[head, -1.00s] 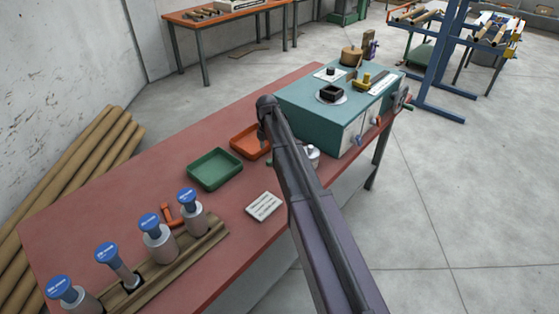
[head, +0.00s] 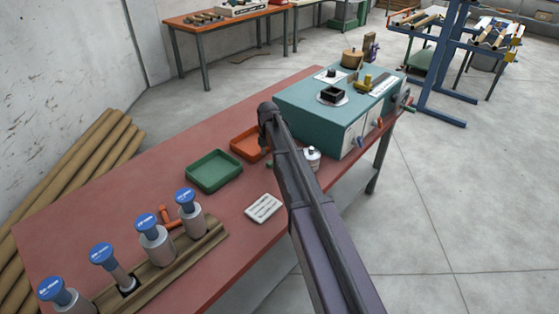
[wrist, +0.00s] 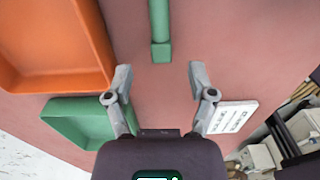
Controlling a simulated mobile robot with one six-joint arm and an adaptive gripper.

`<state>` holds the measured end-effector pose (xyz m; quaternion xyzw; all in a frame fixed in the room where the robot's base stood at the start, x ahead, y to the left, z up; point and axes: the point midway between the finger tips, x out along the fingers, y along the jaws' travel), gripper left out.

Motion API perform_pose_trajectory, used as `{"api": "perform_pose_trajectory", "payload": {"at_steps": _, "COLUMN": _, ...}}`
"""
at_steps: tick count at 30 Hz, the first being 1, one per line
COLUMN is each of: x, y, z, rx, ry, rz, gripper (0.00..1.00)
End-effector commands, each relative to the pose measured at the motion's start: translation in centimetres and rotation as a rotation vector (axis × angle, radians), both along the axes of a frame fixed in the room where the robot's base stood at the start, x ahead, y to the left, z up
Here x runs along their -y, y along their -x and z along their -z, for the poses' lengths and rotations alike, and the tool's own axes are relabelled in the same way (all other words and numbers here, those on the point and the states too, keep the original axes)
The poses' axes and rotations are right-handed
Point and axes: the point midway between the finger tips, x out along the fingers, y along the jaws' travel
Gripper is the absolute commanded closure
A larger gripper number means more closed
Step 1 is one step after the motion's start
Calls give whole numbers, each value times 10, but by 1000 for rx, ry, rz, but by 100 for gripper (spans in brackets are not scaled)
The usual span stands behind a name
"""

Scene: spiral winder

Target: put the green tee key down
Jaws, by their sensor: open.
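The green tee key shows in the wrist view as a straight green bar (wrist: 160,28) over the red bench top, running out of the top edge; its other end is cut off. My gripper (wrist: 160,73) is open, with its two grey fingers spread and nothing between the tips. The near end of the bar lies ahead of the gap, apart from both fingers. In the head view my arm hides most of the gripper. A small green bit (head: 269,164) beside my arm is probably part of the key.
The orange tray (wrist: 60,86) is left of the key, with the green tray (wrist: 72,119) nearer. A white card (wrist: 232,117) lies right. In the head view, a teal machine (head: 300,99) stands beyond my arm, and a wooden rack (head: 205,242) holds blue-topped pieces at front left.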

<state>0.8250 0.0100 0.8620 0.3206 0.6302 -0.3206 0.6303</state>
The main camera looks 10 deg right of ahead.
Motion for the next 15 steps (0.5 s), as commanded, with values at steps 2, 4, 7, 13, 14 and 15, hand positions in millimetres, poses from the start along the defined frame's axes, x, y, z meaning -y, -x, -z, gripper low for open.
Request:
{"api": "perform_pose_trajectory", "payload": {"at_steps": 2, "x": 1, "y": 0, "z": 11, "rx": 0, "ry": 0, "rz": 0, "gripper": 29}}
{"api": "perform_pose_trajectory", "payload": {"at_steps": 4, "x": 2, "y": 0, "z": 16, "rx": 0, "ry": 0, "rz": 0, "gripper": 29}}
{"api": "perform_pose_trajectory", "payload": {"at_steps": 7, "x": 3, "y": 0, "z": 24, "rx": 0, "ry": 0, "rz": 0, "gripper": 29}}
{"api": "perform_pose_trajectory", "payload": {"at_steps": 13, "x": 3, "y": 0, "z": 36, "rx": 0, "ry": 0, "rz": 1, "gripper": 29}}
{"api": "perform_pose_trajectory", "payload": {"at_steps": 14, "x": 3, "y": 0, "z": 36, "rx": 0, "ry": 0, "rz": 1, "gripper": 29}}
{"api": "perform_pose_trajectory", "payload": {"at_steps": 15, "x": 3, "y": 0, "z": 37, "rx": 0, "ry": 0, "rz": 1, "gripper": 29}}
